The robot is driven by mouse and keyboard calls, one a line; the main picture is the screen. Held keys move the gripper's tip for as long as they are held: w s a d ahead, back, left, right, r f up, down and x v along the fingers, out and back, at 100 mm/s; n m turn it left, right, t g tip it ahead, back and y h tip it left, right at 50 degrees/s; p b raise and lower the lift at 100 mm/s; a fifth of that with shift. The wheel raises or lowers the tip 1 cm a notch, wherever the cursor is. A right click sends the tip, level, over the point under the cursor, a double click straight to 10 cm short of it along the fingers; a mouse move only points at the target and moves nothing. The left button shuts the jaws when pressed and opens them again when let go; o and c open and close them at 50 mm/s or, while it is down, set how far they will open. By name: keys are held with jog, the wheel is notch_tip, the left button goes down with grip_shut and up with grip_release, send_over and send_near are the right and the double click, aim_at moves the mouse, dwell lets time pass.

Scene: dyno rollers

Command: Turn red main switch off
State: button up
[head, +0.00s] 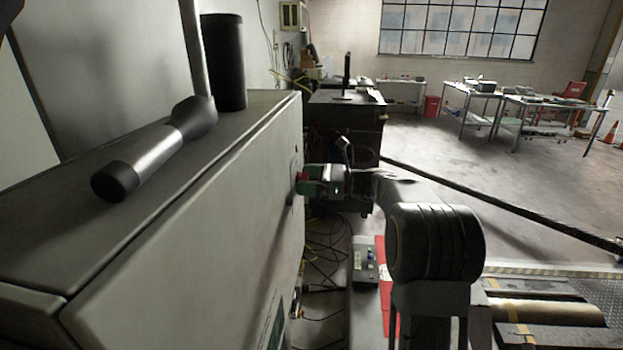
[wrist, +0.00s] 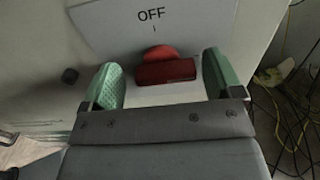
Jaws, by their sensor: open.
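The red main switch (wrist: 166,71) shows in the wrist view below the word OFF on a light plate (wrist: 195,20). Its bar-shaped handle lies roughly horizontal in that picture, across a round red base. My gripper (wrist: 164,80) is open, with one green finger pad on each side of the handle and a visible gap on both sides. In the head view my gripper (head: 309,182) is at the side face of the grey cabinet (head: 200,245), and a bit of red shows at its tip. The switch is mostly hidden there.
A flashlight (head: 155,150) and a black cylinder (head: 225,62) stand or lie on the cabinet top. Cables (wrist: 295,115) hang beside the cabinet. A control box (head: 365,260) and rollers (head: 545,312) are low at the right. Open floor lies beyond.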

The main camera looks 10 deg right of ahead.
jog(key=shift+c, duration=0.3)
jog(key=shift+w+d+f, duration=0.1)
jog(key=shift+w+f, duration=0.05)
jog(key=c, duration=0.9)
jog(key=shift+f, duration=0.1)
jog(key=shift+n+b, duration=7.8)
jog(key=shift+n, duration=1)
jog(key=shift+r+n, duration=0.25)
jog(key=shift+n, duration=0.05)
